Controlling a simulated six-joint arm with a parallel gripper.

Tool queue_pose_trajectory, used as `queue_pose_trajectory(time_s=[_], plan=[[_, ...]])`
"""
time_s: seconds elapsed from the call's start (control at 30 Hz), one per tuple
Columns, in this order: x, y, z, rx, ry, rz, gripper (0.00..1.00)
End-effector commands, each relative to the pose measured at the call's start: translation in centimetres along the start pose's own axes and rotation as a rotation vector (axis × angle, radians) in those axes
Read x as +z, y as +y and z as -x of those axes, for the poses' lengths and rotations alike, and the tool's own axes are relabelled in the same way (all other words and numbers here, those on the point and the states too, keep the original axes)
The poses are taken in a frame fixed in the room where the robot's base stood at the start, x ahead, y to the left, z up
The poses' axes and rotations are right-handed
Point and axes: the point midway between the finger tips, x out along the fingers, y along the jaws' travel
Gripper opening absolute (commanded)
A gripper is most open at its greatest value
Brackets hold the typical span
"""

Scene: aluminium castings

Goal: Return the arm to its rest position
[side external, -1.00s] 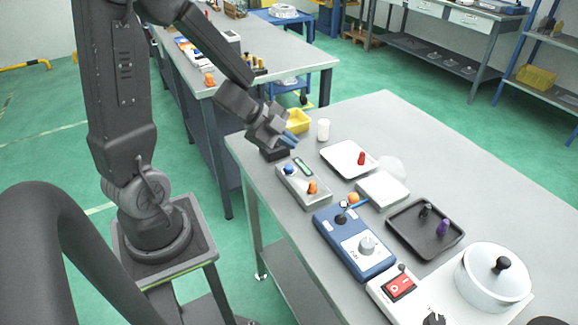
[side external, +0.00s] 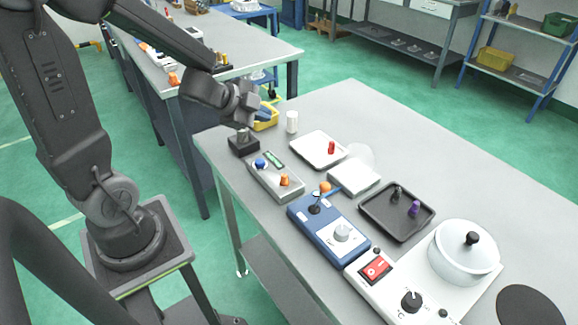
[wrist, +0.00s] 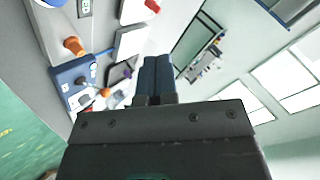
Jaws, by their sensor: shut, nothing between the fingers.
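My gripper (side external: 263,113) is held in the air above the far left corner of the grey bench. Its blue fingers are together with nothing between them, as the wrist view also shows (wrist: 157,78). Below it on the bench stands a small black block with a metal post (side external: 243,142). The gripper appears just above this block in the picture; the exact gap is hard to judge. The yellow bin (side external: 266,117) is partly hidden behind the gripper.
Another bench stands behind. Air around the gripper looks clear.

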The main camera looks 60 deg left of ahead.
Motion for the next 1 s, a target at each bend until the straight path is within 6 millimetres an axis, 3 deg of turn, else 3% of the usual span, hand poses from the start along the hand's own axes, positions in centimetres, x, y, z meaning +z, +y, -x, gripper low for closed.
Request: queue_pose_trajectory(time_s=[0.13,0.27,0.37,0.5,0.7,1.0], plan=[[-2.4,-2.6,3.2,-0.214,-0.132,0.182,0.00],[-3.8,-2.2,6.6,-0.288,-0.239,0.396,0.00],[-4.9,-0.3,9.2,-0.266,-0.305,0.573,0.00],[-6.9,3.6,12.6,-0.136,-0.365,0.782,0.00],[-9.4,8.2,16.0,0.075,-0.398,0.935,0.00],[-10.1,9.4,16.9,0.141,-0.405,0.966,0.00]])
